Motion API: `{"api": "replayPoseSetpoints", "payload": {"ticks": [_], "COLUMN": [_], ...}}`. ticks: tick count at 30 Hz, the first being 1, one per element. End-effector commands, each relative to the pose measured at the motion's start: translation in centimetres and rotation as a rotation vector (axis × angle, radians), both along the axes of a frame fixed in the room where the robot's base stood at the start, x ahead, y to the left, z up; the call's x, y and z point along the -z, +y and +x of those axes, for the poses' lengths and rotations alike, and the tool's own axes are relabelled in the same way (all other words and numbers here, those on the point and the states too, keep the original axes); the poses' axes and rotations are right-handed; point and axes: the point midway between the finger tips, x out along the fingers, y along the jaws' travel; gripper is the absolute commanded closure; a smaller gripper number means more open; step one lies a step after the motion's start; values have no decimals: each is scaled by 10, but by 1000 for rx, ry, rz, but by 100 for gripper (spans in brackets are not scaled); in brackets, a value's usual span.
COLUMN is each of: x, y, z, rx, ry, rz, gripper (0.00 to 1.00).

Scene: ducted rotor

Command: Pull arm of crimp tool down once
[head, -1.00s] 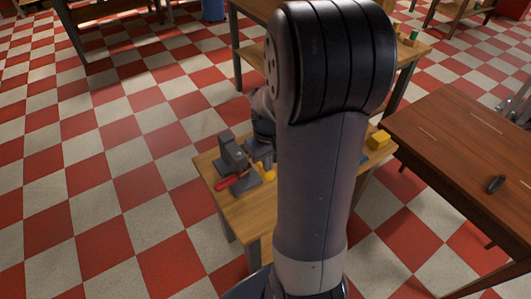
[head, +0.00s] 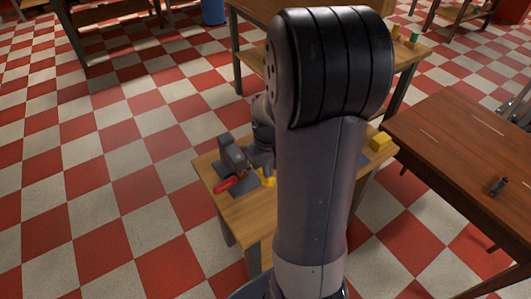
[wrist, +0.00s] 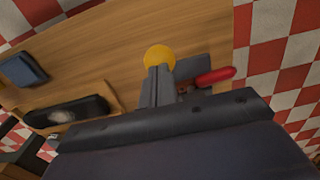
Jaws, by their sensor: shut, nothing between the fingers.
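The crimp tool (head: 233,156) stands on the left part of the small wooden table, with a dark grey body on a flat base. Its red-handled arm (head: 225,184) points low toward the front left. In the wrist view the red grip (wrist: 215,76) lies right of my fingers, beside a grey plate. My gripper (wrist: 160,70) is shut and empty, its tips at a round yellow piece (wrist: 159,56); I cannot tell if they touch. In the head view a yellow piece (head: 267,178) shows beside the tool. My arm hides much of the table there.
A yellow block (head: 380,141) sits at the small table's (head: 250,215) right end. A blue block (wrist: 22,69) and a dark oblong item (wrist: 70,111) lie left in the wrist view. A brown table (head: 470,150) stands right. Checkered floor at left is clear.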

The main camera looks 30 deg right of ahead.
Motion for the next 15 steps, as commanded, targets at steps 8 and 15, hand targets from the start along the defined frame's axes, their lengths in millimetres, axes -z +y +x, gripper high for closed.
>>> {"api": "replayPoseSetpoints", "payload": {"ticks": [8,15], "x": [16,17], "y": [0,0], "z": [1,1], "rx": [0,0], "ry": [1,0], "rz": [0,0], "gripper": [100,100]}}
